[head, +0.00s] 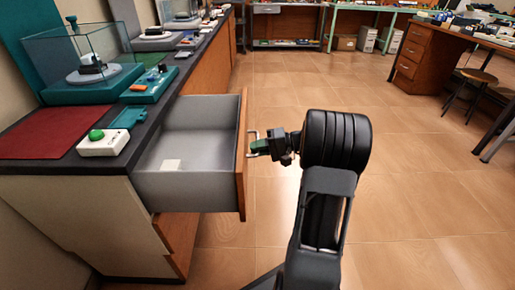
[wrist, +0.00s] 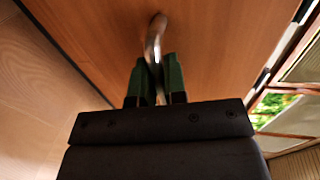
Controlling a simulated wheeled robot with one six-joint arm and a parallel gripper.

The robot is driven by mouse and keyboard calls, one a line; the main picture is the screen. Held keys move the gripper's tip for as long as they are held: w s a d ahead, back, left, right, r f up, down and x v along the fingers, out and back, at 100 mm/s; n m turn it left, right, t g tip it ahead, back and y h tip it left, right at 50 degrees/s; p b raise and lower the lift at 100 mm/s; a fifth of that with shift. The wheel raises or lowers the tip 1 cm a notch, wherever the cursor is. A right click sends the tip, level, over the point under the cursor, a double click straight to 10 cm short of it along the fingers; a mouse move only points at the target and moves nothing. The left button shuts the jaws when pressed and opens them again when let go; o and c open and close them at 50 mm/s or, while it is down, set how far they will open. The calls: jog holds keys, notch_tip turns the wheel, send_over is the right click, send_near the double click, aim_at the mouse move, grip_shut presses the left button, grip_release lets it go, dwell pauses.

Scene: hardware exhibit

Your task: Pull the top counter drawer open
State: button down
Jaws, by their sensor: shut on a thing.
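The top counter drawer (head: 190,190) stands pulled well out of the counter in the head view. My gripper (head: 258,146) is at the handle, with green fingers. In the wrist view the fingers (wrist: 155,80) are shut on either side of the metal handle (wrist: 154,45), close to the wooden front (wrist: 95,35). The handle's lower part is hidden between the fingers.
The dark counter top (head: 60,167) holds a white box with a green button (head: 104,142), a red mat (head: 45,131), teal devices and a glass case (head: 80,60). The tiled floor (head: 420,220) to the right is clear. A wooden desk (head: 425,60) and stools (head: 470,90) stand farther right.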

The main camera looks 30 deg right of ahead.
jog(key=c, duration=1.2)
grip_release()
jog(key=shift+d, duration=0.1)
jog(key=p+v, duration=0.4)
jog(key=v, duration=0.9)
jog(key=shift+s+d, duration=0.2)
jog(key=shift+d, duration=0.15)
jog(key=s+a+r+n+g+h+p, duration=0.1)
jog(key=s+a+r+n+h+p, duration=0.1)
jog(key=a+r+p, duration=0.6)
jog(key=s+a+r+n+g+h+p, duration=0.1)
jog(key=s+a+r+h+p, duration=0.3)
jog(key=r+p, duration=0.9)
jog(key=s+a+r+n+g+h+p, duration=0.2)
jog(key=a+r+h+p, duration=0.5)
jog(key=a+r+p, duration=0.4)
jog(key=shift+s+a+r+n+h, duration=0.15)
jog(key=shift+s+a, duration=0.1)
jog(key=shift+a, duration=0.25)
jog(key=shift+s+a+r+n+h, duration=0.1)
jog(key=shift+s+a+r+n, duration=0.15)
jog(key=shift+a, duration=0.3)
jog(key=shift+s+a+r+n+h, duration=0.1)
jog(key=shift+s+a, duration=0.2)
jog(key=shift+a, duration=0.2)
